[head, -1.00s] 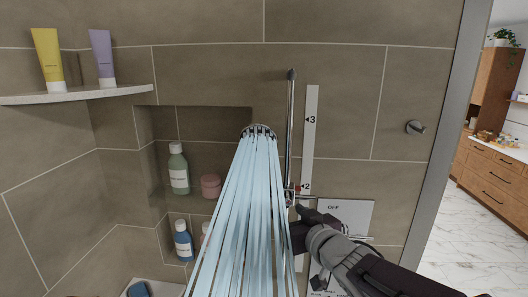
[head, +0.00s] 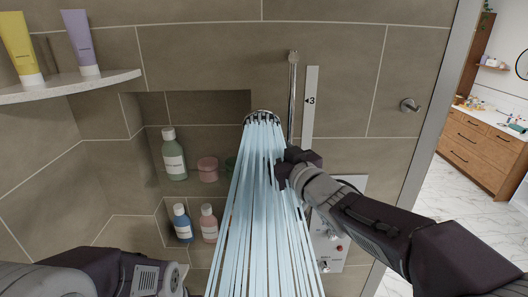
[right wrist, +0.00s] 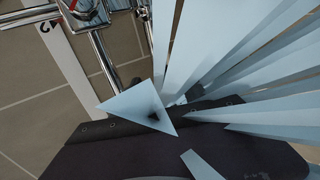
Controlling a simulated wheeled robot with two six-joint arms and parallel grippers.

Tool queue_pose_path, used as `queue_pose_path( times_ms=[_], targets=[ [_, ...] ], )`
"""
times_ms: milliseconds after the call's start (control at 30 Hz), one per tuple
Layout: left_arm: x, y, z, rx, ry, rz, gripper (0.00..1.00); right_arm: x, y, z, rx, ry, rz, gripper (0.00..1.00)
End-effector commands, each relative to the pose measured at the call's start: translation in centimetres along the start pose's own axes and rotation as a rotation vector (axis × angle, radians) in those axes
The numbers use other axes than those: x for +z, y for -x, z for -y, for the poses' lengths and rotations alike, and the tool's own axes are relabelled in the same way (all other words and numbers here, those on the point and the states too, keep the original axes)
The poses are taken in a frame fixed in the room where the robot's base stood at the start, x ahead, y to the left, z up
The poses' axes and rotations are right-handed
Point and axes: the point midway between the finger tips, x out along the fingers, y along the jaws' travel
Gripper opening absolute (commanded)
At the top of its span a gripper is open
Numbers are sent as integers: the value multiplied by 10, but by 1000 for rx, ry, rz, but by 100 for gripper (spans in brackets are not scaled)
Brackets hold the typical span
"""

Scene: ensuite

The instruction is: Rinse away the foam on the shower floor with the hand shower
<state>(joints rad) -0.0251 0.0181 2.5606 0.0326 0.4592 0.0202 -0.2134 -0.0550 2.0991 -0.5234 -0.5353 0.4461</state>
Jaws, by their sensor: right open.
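The hand shower (head: 262,117) hangs on the chrome riser rail (head: 292,95) on the tiled wall. Pale blue water streams (head: 262,200) fall from its head. My right gripper (head: 290,163) is open in front of the lower rail, just right of the streams, and covers the shower's holder. I cannot tell whether it touches anything. The right wrist view shows chrome fittings (right wrist: 100,58) and water streams (right wrist: 235,50) near the dark gripper body. My left arm crosses the lower left corner; its gripper is out of frame. The shower floor and any foam are out of view.
A wall niche holds a green bottle (head: 174,155), a pink jar (head: 208,169), a blue bottle (head: 182,223) and a pink bottle (head: 209,223). A corner shelf (head: 75,86) with two tubes juts out upper left. A control panel (head: 328,243) is below my right arm.

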Motion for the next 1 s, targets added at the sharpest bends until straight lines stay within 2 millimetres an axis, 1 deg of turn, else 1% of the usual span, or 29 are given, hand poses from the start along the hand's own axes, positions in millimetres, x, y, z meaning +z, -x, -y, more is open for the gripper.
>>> queue_pose_path(
  times_ms=[67, 200, 300, 400, 567, 600, 667, 700, 767, 800, 1000],
  targets=[
    [-1, 5, 0, 0, 0, 0, 36, -2, -6, 2, -2, 0, 2, 52],
    [-3, 24, 0, 0, 0, 0, 36, -7, -32, 9, -3, -1, 5, 52],
    [-3, 29, 0, 0, 0, -1, 36, -5, -46, 8, -1, 0, 3, 52],
    [-3, 29, 0, 0, 0, 0, 36, -3, -52, 8, 0, 0, 1, 52],
    [-3, 28, 0, 0, 0, 0, 36, -2, -52, 8, 0, 0, 1, 52],
    [-3, 28, 0, 0, 0, 0, 36, -2, -52, 8, 0, 0, 1, 46],
    [-3, 28, 0, 0, 0, 0, 36, -2, -52, 8, 0, 0, 1, 30],
    [-3, 28, 0, 0, 0, 0, 36, -2, -52, 8, 0, 0, 1, 18],
    [-3, 28, 0, 0, 0, 0, 36, -1, -52, 8, 0, 0, 1, 2],
    [-3, 28, 0, 0, 0, 0, 36, -1, -52, 8, 0, 0, 2, 0],
    [-3, 28, 0, 0, 0, 0, 36, -1, -52, 8, 0, 0, 3, 0]
  ],
)
